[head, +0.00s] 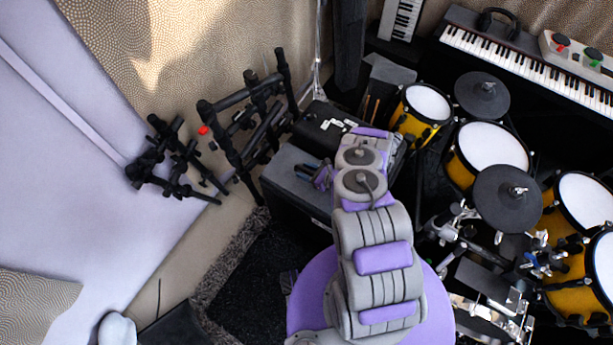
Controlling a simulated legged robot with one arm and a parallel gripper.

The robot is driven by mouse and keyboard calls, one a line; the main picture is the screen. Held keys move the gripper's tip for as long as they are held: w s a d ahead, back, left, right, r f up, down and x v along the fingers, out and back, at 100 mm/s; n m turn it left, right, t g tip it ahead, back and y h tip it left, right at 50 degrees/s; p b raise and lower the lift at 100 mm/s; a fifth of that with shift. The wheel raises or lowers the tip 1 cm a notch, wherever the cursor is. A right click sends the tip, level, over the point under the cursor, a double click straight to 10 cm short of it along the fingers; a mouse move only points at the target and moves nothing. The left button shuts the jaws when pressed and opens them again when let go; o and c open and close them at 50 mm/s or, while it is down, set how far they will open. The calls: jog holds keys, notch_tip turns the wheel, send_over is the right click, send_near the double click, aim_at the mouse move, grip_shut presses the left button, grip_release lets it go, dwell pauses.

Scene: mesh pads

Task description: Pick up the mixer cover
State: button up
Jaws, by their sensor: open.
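A black, low, rounded cover-like piece (322,126) with small white marks lies on a dark box near the middle of the head view. It looks like the mixer cover, but I cannot tell for certain. My gripper (314,174) is open and appears empty over the top of a dark grey case, in front of and below this piece in the picture. A clear gap shows between them. My arm hides part of the area to the right of the piece.
The dark grey case (293,188) stands beside my arm. Black folded stands (255,125) are at left. A yellow drum kit (489,149) with black pads crowds the right. A keyboard (520,60) is behind it. The pale floor at left is mostly clear.

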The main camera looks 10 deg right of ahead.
grip_shut()
dwell(0.3)
jog(key=shift+r, duration=0.1)
